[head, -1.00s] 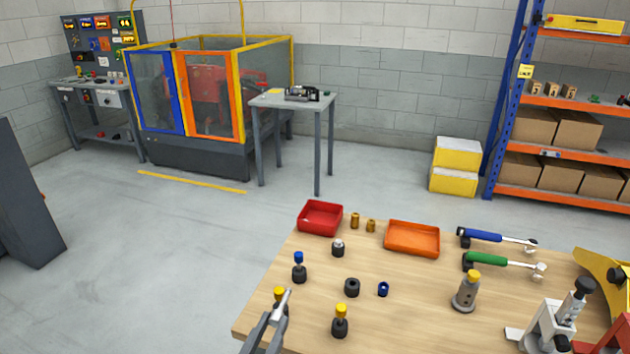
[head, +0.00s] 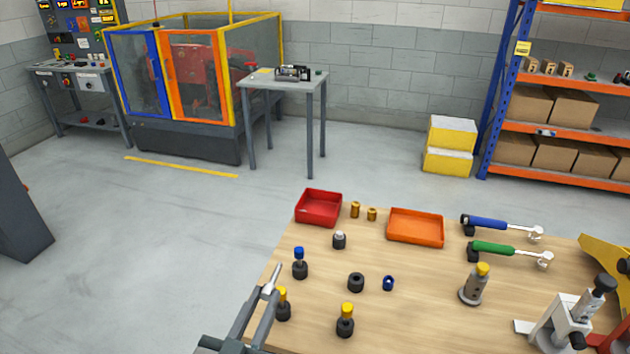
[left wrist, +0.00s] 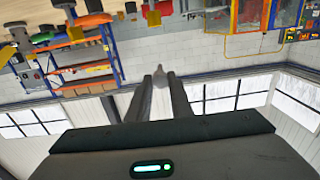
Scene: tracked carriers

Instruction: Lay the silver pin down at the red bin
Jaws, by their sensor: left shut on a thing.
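The silver pin (head: 273,278) is held up at a tilt in my left gripper (head: 268,291), which is shut on it. In the left wrist view the pin (left wrist: 160,79) sticks out past the two fingertips (left wrist: 160,88). The gripper is at the left edge of the wooden table, beside a yellow-topped dark holder in the picture. The red bin (head: 315,219) stands at the table's far left corner, beyond the gripper and apart from the pin. No silver pin shows in the bin. My right gripper is not in view.
Dark holders with blue (head: 300,269) and yellow tops (head: 345,325) stand near the gripper. Two brass pieces (head: 355,210) stand between the red bin and an orange tray (head: 415,241). Green- and blue-handled tools (head: 488,223) lie at right. Some bare wood lies before the red bin.

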